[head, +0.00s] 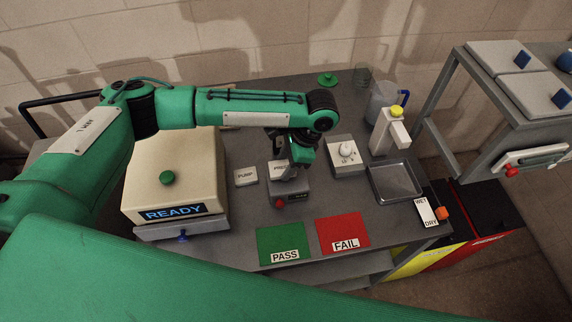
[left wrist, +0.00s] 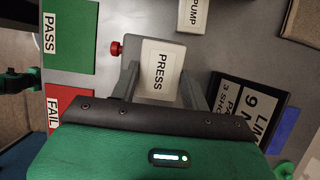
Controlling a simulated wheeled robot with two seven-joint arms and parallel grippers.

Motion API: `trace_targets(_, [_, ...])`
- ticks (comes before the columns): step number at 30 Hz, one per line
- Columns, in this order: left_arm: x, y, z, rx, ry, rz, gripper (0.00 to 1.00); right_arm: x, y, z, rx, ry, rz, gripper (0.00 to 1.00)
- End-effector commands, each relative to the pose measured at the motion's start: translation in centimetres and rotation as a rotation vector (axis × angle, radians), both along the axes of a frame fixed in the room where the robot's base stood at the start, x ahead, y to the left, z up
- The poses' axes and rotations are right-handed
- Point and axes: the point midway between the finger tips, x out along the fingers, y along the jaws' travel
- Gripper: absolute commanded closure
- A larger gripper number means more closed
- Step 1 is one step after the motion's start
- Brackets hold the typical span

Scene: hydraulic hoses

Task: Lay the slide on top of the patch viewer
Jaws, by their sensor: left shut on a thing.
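The slide is a small pale card marked PRESS (head: 282,168). It also shows in the left wrist view (left wrist: 158,72), lying between the two fingers. My left gripper (head: 290,163) points down and is shut on the slide. The grey block with a red knob and a small display, seemingly the patch viewer (head: 293,193), is right under the slide. In the left wrist view its red knob (left wrist: 116,48) sticks out to the left. The slide appears over the viewer's top, but I cannot tell whether it touches.
A PUMP card (head: 246,176) lies left of the viewer. Green PASS (head: 283,243) and red FAIL (head: 342,233) mats lie in front. A white dial box (head: 347,155) and metal tray (head: 396,182) stand right. A cream READY machine (head: 172,175) stands left. A dark sign (left wrist: 250,108) lies behind.

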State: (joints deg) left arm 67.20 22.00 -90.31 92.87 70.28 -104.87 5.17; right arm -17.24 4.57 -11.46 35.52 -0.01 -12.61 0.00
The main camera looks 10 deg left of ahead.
Motion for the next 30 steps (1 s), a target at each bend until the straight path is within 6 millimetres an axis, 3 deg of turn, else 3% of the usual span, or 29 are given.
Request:
trace_targets(5, [0.0,0.0,-2.1,0.001,0.001,0.000,0.76,0.0,0.2,0.7,0.002,-0.001,-0.001,0.64])
trace_targets(15, [0.0,0.0,-2.5,0.001,0.000,0.001,0.76,0.1,0.2,0.7,0.002,-0.001,-0.001,0.64])
trace_targets(16, [0.0,0.0,-2.5,0.000,0.000,0.001,0.48,0.1,0.2,0.6,0.002,-0.001,-0.001,0.64])
trace_targets(18, [0.0,0.0,-2.5,0.000,0.000,0.000,0.34,0.1,0.2,0.6,0.002,-0.001,-0.001,0.64])
trace_targets(30, [0.1,-0.1,-2.0,0.000,0.000,0.000,0.32,0.1,-0.1,0.4,-0.002,-0.001,0.000,0.64])
